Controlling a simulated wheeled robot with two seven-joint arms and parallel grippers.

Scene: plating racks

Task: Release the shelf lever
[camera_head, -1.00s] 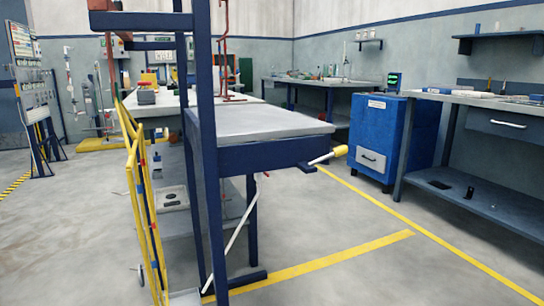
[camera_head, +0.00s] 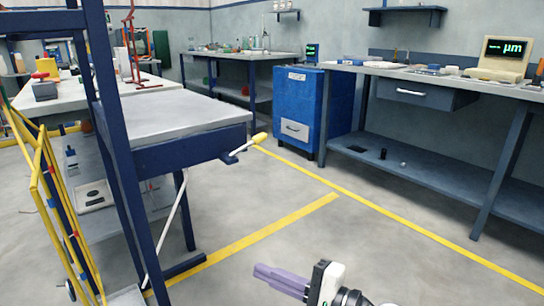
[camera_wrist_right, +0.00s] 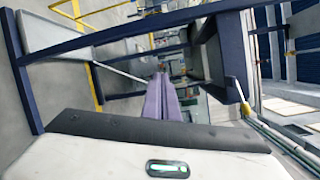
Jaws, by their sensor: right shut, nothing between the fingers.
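The shelf lever (camera_head: 243,148) is a pale rod with a yellow knob (camera_head: 260,138), sticking out to the right from the front corner of the dark blue shelf frame (camera_head: 190,152). The lever also shows in the right wrist view (camera_wrist_right: 240,92), to the right of the fingers. My right gripper (camera_head: 256,272) has purple fingers and is at the bottom of the head view, shut and empty. It is apart from the lever, below it in the picture. The right wrist view shows its closed fingers (camera_wrist_right: 160,76) pointing ahead. My left gripper is not in view.
A yellow rail frame (camera_head: 38,185) stands left of the shelf. A blue cabinet (camera_head: 300,105) stands behind the lever, and a long workbench (camera_head: 440,75) runs along the right. The floor between the shelf and bench is clear, with yellow lines.

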